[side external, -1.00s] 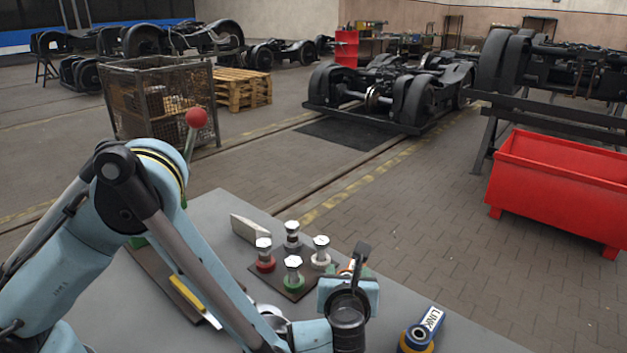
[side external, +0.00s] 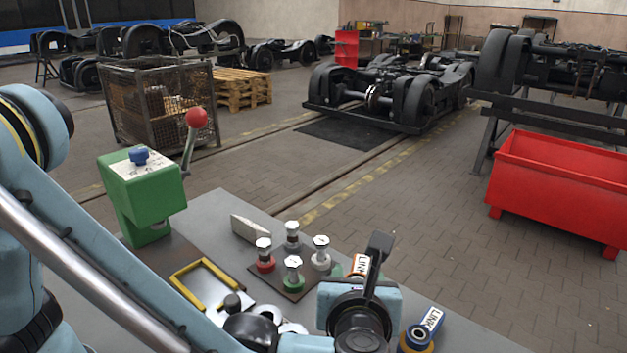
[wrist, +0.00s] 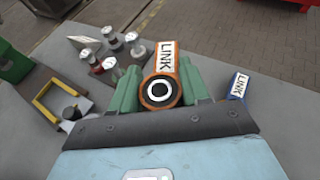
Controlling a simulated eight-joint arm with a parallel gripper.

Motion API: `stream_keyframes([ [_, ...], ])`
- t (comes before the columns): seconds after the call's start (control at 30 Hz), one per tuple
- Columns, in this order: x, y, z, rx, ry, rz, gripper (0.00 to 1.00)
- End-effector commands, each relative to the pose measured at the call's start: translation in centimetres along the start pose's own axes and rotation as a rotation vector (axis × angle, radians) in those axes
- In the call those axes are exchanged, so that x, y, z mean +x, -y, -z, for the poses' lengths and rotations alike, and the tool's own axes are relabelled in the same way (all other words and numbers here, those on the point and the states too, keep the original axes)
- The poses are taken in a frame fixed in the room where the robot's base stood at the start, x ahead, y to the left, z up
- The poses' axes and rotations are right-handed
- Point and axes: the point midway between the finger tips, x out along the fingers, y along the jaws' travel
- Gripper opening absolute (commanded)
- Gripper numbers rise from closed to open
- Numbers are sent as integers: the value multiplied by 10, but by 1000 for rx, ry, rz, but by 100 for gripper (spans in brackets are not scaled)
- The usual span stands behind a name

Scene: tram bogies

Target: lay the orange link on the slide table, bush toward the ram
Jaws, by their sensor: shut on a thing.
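My gripper (wrist: 161,88) has green fingers shut on the orange link (wrist: 166,58), one on each side. The link carries a white LINK label at its far end, and its round bush with black and white rings is near my gripper body. In the side external view, the orange link (side external: 361,264) shows only partly behind my gripper (side external: 352,272). The yellow-edged frame (side external: 181,289), which looks like the slide table, lies to the left; it also shows in the wrist view (wrist: 41,109). A green press-like body (side external: 150,200) with a red-knobbed lever stands behind it. I cannot clearly identify the ram.
A blue link (side external: 428,324) lies right of my gripper. A dark plate (side external: 262,280) with several bolts on coloured collars stands left of it, with a pale wedge (side external: 248,229) behind. The bench (side external: 455,342) is bare at front right.

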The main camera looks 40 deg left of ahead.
Motion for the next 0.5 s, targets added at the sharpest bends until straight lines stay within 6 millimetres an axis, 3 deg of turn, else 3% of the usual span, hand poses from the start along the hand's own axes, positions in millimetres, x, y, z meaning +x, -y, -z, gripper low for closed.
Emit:
stream_keyframes([
  [0.5,55,-81,-86,19,-20,34,0],
])
